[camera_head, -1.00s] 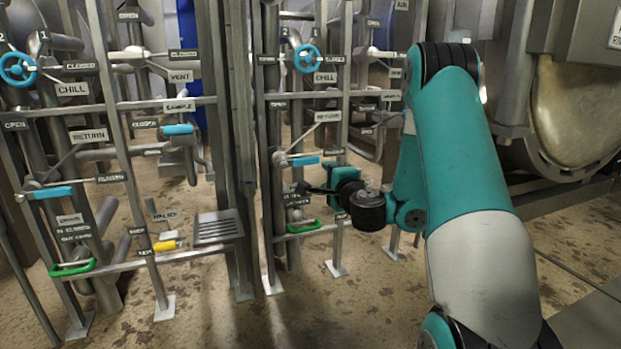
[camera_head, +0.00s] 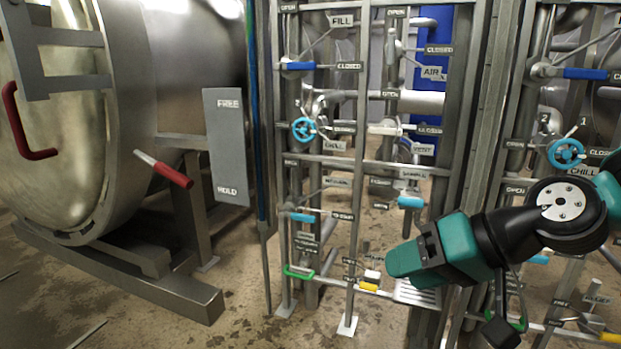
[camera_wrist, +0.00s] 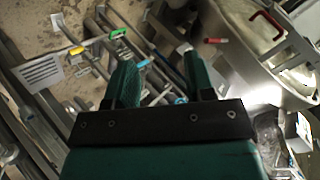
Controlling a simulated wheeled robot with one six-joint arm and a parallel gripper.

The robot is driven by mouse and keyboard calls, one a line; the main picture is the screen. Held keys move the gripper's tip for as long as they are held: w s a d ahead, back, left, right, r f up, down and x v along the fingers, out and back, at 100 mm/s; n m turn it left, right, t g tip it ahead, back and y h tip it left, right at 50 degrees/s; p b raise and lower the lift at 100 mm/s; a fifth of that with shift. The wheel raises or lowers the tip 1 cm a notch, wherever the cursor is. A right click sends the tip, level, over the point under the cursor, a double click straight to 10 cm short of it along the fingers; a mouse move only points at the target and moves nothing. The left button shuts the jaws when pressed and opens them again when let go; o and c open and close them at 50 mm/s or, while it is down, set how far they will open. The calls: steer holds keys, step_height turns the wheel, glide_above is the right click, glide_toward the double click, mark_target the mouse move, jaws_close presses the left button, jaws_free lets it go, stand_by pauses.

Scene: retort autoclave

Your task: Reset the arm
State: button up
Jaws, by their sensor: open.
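My gripper (camera_head: 404,260) shows in the head view at lower right of centre, pointing left in front of the pipe rack. My arm comes in from the right edge. In the wrist view my gripper (camera_wrist: 160,62) has its two green fingers apart with nothing between them. No valve handle is in its grasp. The gap between the fingers is hard to see in the head view.
A large steel vessel (camera_head: 185,70) with a red handle (camera_head: 20,125) and a red-gripped lever (camera_head: 165,170) stands at left. A FREE/HOLD plate (camera_head: 227,145) is beside it. The rack holds a blue wheel (camera_head: 303,130), a green handle (camera_head: 298,272) and a yellow handle (camera_head: 368,287).

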steer(key=s+r+n+g+h+p, duration=0.5)
steer(key=s+r+p, duration=0.3)
steer(key=s, duration=0.6)
step_height(320, 180, up, 37)
steer(key=d+p, duration=0.1)
steer(key=p, duration=3.4)
